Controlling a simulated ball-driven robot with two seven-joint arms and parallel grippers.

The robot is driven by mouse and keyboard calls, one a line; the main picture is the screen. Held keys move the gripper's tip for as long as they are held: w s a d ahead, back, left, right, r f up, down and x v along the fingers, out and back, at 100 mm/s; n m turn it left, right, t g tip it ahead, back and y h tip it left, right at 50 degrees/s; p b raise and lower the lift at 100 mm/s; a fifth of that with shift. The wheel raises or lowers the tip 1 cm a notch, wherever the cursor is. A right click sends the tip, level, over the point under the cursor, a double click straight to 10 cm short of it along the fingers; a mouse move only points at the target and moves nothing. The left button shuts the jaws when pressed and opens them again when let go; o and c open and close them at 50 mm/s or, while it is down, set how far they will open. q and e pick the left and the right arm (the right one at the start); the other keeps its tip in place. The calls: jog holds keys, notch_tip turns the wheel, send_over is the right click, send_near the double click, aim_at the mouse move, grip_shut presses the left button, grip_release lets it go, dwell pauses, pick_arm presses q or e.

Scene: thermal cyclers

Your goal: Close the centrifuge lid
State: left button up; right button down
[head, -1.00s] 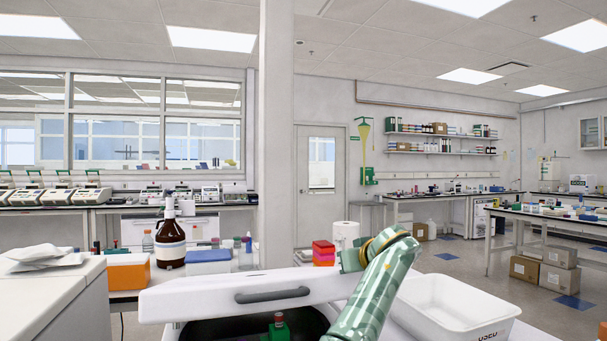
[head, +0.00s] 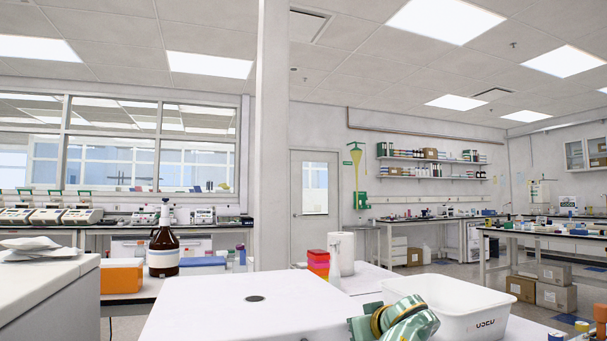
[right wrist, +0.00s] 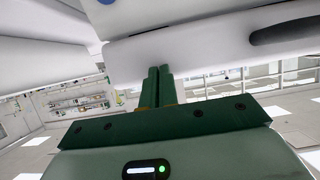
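The white centrifuge lid (head: 230,310) lies in the lower middle of the head view, its top face showing with a small dark round spot. Its front edge and the bowl are out of that view. In the right wrist view the lid's front (right wrist: 205,45) shows with its dark handle (right wrist: 285,35). My right gripper's green fingers (right wrist: 157,85) are together, with nothing visible between them, and their tips are at the lid's edge beside the handle. I cannot tell if they touch it or if the lid is fully down. My left gripper is not in view.
A white bin (head: 450,305) stands right of the lid, close to my right arm. A paper roll (head: 341,254) and stacked red and pink boxes (head: 318,264) stand behind. A brown bottle (head: 164,250) and an orange box (head: 121,276) are at left.

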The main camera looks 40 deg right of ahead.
jog(key=shift+w+a, duration=0.15)
dwell(0.3)
